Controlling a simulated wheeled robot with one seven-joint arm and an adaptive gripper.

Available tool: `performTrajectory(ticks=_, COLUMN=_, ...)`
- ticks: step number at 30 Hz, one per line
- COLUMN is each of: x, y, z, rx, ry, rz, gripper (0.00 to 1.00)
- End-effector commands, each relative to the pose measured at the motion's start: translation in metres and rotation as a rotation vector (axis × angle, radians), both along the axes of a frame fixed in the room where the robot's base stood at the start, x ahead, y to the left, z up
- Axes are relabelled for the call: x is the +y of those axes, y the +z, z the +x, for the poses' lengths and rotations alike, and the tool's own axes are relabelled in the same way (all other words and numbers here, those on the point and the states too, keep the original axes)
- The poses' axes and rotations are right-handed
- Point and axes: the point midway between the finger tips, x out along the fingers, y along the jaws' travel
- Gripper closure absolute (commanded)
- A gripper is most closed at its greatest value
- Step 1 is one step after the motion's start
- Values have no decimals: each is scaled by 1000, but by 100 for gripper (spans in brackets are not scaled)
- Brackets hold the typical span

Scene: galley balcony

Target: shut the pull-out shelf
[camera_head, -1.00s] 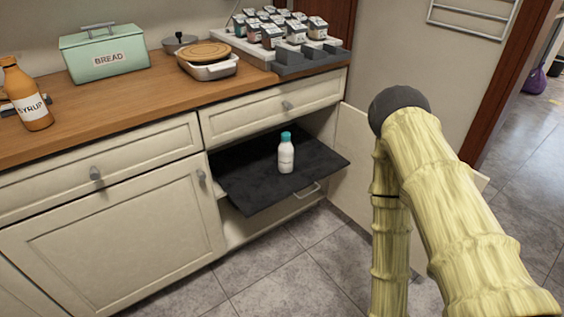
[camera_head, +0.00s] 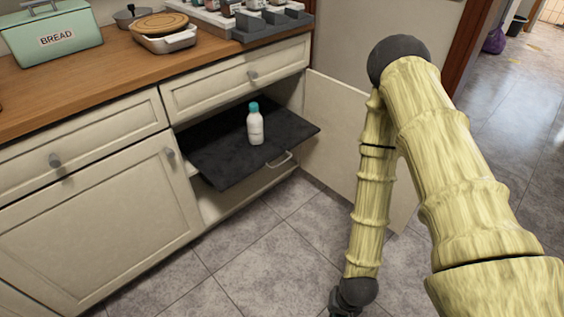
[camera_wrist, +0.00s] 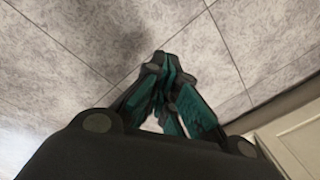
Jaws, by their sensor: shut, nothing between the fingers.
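The pull-out shelf (camera_head: 228,163) is a dark board sticking out of the open lower cabinet in the head view. A metal handle (camera_head: 281,160) is on its front edge. A white bottle with a teal cap (camera_head: 255,127) stands upright on it. My gripper (camera_wrist: 167,72) shows in the wrist view with its teal-padded fingers together and nothing between them, above the grey floor tiles. In the head view my arm hangs to the right of the shelf, apart from it, and the fingertips are cut off by the bottom edge.
The open cabinet door (camera_head: 340,125) stands right of the shelf, partly behind my arm. A closed drawer (camera_head: 240,80) is above the shelf. The counter (camera_head: 100,88) holds a green bread box (camera_head: 52,34) and an oval dish (camera_head: 166,40). The tiled floor (camera_head: 255,255) in front is clear.

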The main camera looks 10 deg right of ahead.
Motion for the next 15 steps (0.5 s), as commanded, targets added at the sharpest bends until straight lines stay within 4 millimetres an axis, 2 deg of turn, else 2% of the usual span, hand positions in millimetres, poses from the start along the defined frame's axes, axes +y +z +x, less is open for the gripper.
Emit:
performTrajectory(ticks=1, x=4, y=-2, z=15, rx=-14, ry=-85, rz=26, gripper=100)
performTrajectory(ticks=8, x=22, y=9, z=81, rx=-44, ry=-475, rz=156, gripper=100)
performTrajectory(ticks=15, x=33, y=37, z=155, rx=-49, ry=-868, rz=327, gripper=100)
